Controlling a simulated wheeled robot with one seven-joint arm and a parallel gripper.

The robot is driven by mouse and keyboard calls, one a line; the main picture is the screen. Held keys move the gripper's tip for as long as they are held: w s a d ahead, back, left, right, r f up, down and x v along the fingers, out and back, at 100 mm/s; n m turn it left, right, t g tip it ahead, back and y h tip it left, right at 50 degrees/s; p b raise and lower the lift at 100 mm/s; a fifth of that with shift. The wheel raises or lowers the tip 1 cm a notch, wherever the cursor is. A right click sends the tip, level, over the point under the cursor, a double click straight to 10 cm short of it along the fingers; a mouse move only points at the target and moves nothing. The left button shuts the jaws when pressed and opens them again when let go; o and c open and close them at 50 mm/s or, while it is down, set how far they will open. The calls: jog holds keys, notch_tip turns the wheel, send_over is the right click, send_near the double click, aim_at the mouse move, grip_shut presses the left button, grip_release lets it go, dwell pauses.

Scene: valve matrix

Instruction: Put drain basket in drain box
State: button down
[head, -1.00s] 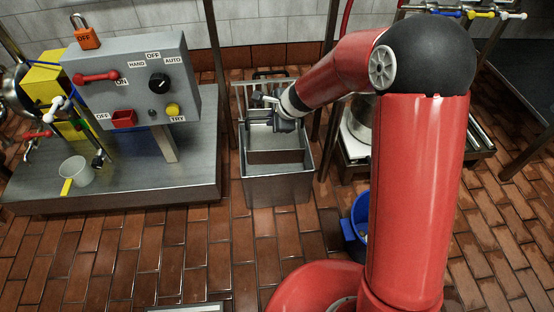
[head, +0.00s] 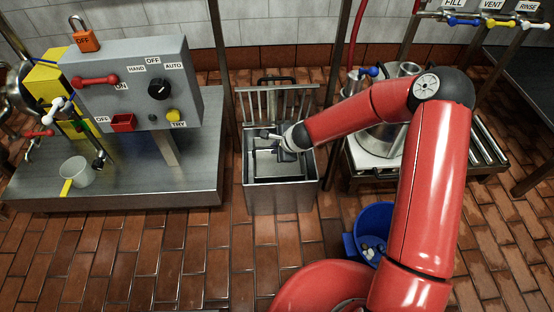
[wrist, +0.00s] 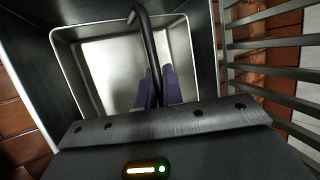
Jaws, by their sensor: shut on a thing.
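The drain box (head: 281,199) is an open rectangular steel box on the tiled floor. The drain basket is a steel pan with rounded corners and a black bar handle; its inside fills much of the wrist view (wrist: 95,70). In the head view its handle (head: 254,160) shows within the box's opening. My gripper (head: 287,152) is at the box's mouth. In the wrist view my gripper's fingers (wrist: 157,90) are shut on the handle. Darker walls show around the basket, which appears to be inside the box. Its underside is hidden, so I cannot tell whether it rests on anything.
A barred grate (head: 278,103) with a black handle stands behind the box. A steel bench with a control panel (head: 130,85) is at left. A low metal stand with a pot (head: 385,138) is close at right. A blue bucket (head: 372,220) stands in front of it.

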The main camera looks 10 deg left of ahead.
send_over(277, 166)
jog(key=shift+w+a+f+b, duration=0.15)
jog(key=shift+f+b, duration=0.3)
jog(key=shift+f, duration=1.7)
jog(key=shift+f, duration=0.2)
jog(key=c, duration=1.5)
grip_release()
jog(key=shift+r, duration=0.1)
jog(key=shift+c, duration=0.2)
jog(key=shift+r, duration=0.1)
jog(key=shift+r, duration=0.3)
jog(key=p+v, duration=0.1)
jog(key=v, duration=1)
jog(key=shift+d, duration=0.25)
jog(key=shift+r, duration=0.1)
